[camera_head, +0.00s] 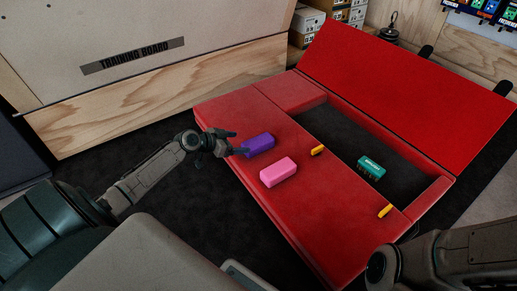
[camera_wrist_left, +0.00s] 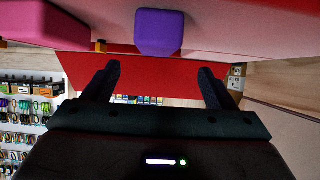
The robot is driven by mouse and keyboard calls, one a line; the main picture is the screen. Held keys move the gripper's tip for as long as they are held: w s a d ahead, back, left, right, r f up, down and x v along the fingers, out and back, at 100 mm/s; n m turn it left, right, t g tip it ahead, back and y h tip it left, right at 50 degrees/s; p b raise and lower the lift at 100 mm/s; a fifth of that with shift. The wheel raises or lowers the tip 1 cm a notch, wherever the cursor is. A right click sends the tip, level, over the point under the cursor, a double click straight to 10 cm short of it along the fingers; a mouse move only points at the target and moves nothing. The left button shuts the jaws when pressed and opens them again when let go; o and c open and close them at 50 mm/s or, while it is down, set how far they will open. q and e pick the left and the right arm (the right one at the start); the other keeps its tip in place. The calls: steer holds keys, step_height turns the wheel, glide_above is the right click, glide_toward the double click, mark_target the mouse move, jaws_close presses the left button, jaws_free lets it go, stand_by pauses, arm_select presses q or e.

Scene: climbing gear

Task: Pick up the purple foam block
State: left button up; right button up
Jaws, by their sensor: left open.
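The purple foam block (camera_head: 258,145) lies on the red padded surface (camera_head: 228,113), left of the dark recess. My left gripper (camera_head: 239,143) is open at the block's left end, its fingers pointing toward it. The head view does not show clearly whether they touch it. In the left wrist view the purple block (camera_wrist_left: 159,31) appears above the gap between the two spread fingers (camera_wrist_left: 160,70), with nothing held between them. Part of my right arm shows at the bottom right, but its gripper is out of view.
A pink block (camera_head: 278,172) lies just in front of the purple one. Yellow pieces (camera_head: 318,150) (camera_head: 385,211) lie on the recess's edges. A green block (camera_head: 371,168) is at the recess (camera_head: 335,135). A raised red panel (camera_head: 410,85) stands behind; the training board (camera_head: 130,50) is at back left.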

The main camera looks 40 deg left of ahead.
mark_target(255, 142)
arm_select(q)
steer(key=b+x, duration=0.1)
steer(key=x, duration=0.2)
steer(key=shift+w+f, duration=0.15)
steer(key=b+x, duration=0.3)
steer(key=x, duration=0.1)
steer(key=shift+w+d+f+b, duration=0.1)
steer(key=shift+d+f+b, duration=0.05)
steer(key=shift+d+b, duration=0.25)
steer(key=shift+w+d+f, duration=0.1)
steer(key=shift+w+d, duration=0.05)
steer(key=shift+w, duration=0.2)
steer(key=shift+c, duration=1.1)
steer(key=c, duration=0.9)
steer(key=shift+o, duration=0.2)
